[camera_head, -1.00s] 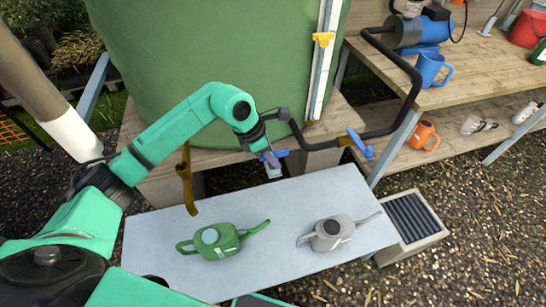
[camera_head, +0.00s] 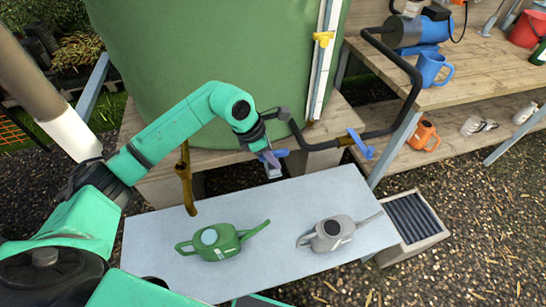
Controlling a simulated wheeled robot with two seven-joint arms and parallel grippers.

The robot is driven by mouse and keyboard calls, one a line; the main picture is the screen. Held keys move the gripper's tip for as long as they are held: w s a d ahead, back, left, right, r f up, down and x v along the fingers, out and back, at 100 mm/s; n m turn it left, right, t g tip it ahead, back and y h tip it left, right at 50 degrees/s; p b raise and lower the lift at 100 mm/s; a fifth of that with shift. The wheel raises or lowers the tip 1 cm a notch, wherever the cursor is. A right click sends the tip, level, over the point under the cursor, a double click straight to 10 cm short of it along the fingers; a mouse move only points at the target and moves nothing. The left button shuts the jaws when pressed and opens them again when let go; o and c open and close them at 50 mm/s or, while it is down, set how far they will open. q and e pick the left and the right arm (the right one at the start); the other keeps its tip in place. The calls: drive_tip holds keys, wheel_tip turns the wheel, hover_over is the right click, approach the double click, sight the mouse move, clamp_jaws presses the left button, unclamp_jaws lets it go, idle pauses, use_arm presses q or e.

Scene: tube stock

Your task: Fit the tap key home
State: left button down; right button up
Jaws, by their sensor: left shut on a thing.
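My left gripper (camera_head: 271,162) is shut at the front of the green tank (camera_head: 215,70), above the table's far edge. A small blue piece (camera_head: 281,153), which looks like the tap key, shows at its fingers; the fingers hide part of it. Close by, a dark pipe runs right to a brass fitting (camera_head: 345,141) with a blue lever (camera_head: 361,145). Whether the held piece touches any fitting or is seated I cannot tell. My right gripper is not in view.
A green watering can (camera_head: 216,243) and a grey one (camera_head: 330,234) stand on the pale table (camera_head: 280,205). A brown upright pipe (camera_head: 186,180) stands left of my gripper. Wooden shelves (camera_head: 470,80) with a blue jug (camera_head: 431,69) and an orange can (camera_head: 424,136) are at right.

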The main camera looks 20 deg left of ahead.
use_arm(q)
drive_tip(key=c, duration=0.6)
unclamp_jaws()
drive_tip(key=shift+s+a+f, duration=0.1)
drive_tip(key=shift+s+f, duration=0.1)
drive_tip(key=shift+f, duration=0.25)
drive_tip(key=shift+c, duration=0.2)
drive_tip(key=w+v, duration=0.1)
drive_tip(key=v, duration=1.4)
drive_tip(key=shift+r, duration=0.25)
drive_tip(key=shift+s, duration=0.15)
